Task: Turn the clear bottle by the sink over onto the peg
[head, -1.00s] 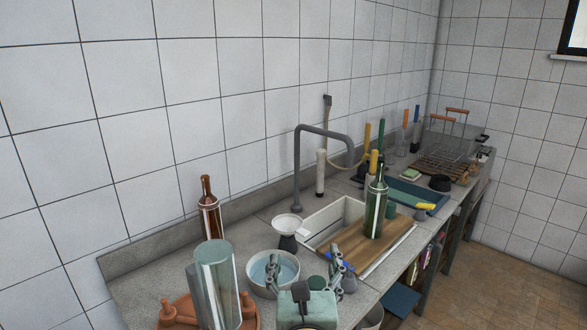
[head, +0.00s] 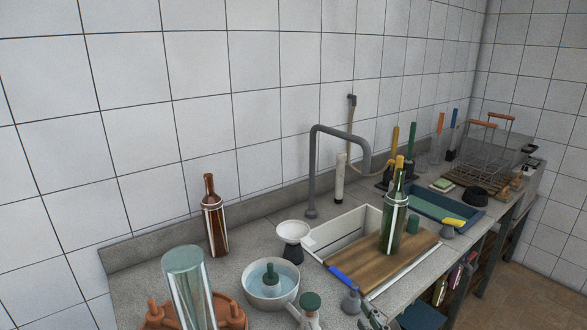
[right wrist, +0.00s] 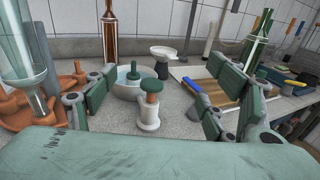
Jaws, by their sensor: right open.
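The clear bottle (head: 190,290) stands upside down, its base up, at the lower left of the head view. In the right wrist view the clear bottle (right wrist: 27,45) has its neck down over the terracotta rack (right wrist: 12,112); I cannot tell whether a peg is inside it. Bare pegs (right wrist: 78,72) of the rack show beside it. My right gripper (head: 374,316) is partly cut off at the bottom of the head view. My left gripper is not in view.
A bowl of water (head: 270,292) and a white green-topped object (head: 309,312) stand right of the rack. A brown bottle (head: 214,228) is behind. A white funnel (head: 292,232), the sink (head: 350,227) and a green bottle (head: 392,228) on a wooden board (head: 350,272) are farther right.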

